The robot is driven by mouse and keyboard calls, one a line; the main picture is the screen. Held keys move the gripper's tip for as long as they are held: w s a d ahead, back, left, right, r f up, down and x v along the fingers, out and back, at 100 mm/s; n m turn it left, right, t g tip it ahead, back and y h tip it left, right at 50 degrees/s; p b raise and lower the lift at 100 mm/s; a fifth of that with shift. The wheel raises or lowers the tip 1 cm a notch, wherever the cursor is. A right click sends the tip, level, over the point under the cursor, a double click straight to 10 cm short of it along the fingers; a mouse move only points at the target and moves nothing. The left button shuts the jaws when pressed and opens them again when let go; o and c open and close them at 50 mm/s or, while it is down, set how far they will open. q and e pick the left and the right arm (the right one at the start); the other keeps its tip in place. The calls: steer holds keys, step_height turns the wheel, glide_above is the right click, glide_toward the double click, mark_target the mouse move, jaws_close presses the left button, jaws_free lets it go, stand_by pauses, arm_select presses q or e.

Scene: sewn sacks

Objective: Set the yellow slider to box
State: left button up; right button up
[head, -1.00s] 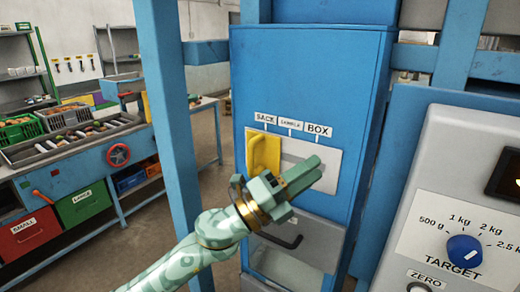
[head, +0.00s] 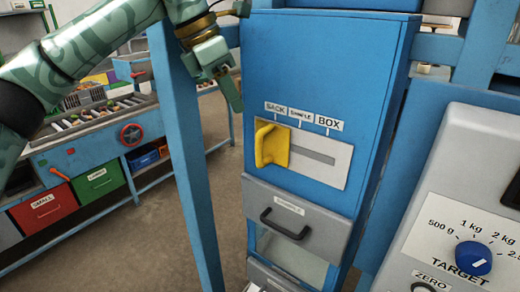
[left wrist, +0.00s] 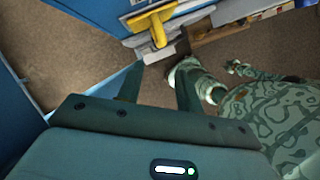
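The yellow slider (head: 272,145) stands at the left end of its slot, under the SACK label (head: 276,108). The slot runs right past the middle label, SAMPLE, to under the BOX label (head: 328,124). My left gripper (head: 226,82) is up and left of the slider, beside a blue post, apart from the slider and empty. In the left wrist view the slider (left wrist: 152,20) shows near the top, beyond the gripper's two spread fingers (left wrist: 158,85). My right gripper does not show clearly in either view.
A drawer with a black handle (head: 285,224) is below the slider plate. A blue post (head: 185,150) stands left of the cabinet. A grey panel with a blue TARGET knob (head: 473,258) is at right. A bench with red and green bins (head: 98,181) is behind left.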

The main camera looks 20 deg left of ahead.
mark_target(259, 161)
arm_select(q)
steer(key=p+x, duration=0.1)
steer(key=x, duration=1.3)
steer(key=shift+d, duration=0.15)
